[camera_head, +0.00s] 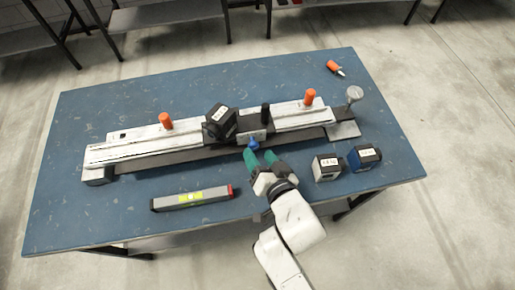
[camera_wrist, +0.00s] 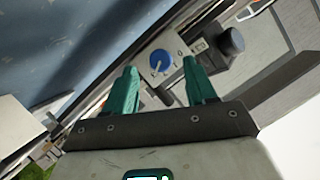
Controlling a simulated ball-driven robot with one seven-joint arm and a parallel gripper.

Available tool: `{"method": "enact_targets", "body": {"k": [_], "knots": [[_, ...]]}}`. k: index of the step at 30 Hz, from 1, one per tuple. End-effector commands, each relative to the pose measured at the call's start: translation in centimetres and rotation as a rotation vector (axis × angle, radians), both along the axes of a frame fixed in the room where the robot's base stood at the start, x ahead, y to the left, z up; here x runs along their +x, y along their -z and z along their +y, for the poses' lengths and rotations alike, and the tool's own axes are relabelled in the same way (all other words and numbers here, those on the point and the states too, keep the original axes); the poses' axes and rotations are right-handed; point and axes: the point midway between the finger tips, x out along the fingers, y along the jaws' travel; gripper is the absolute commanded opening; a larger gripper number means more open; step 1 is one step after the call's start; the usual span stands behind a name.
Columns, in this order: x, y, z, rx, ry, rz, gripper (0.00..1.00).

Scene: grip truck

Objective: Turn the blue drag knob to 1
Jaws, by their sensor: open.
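The blue drag knob (camera_head: 254,144) sits on the front side of the long grip truck rig, near its middle. In the wrist view the round knob (camera_wrist: 160,61) shows a white pointer mark and sits on a grey panel whose markings are too small to read. My gripper (camera_head: 261,160) has teal fingers and is just in front of the knob in the head view. In the wrist view my gripper (camera_wrist: 160,80) is open, with a fingertip on either side of the knob's direction. The fingers appear apart from the knob; the exact gap cannot be told. Nothing is held.
The white and grey rig (camera_head: 130,152) lies across the blue table (camera_head: 80,215), with orange handles (camera_head: 166,121) and a black block (camera_head: 220,122). A level (camera_head: 192,199) lies in front. Two labelled blocks (camera_head: 327,167) (camera_head: 363,157) stand right of my gripper. An orange-handled tool (camera_head: 334,68) lies behind.

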Motion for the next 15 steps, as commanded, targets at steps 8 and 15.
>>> {"method": "enact_targets", "body": {"k": [8,15], "knots": [[2.3,0.9,1.2,0.001,0.000,0.000,0.56],[2.4,1.0,1.3,0.001,0.000,0.000,0.56]]}}
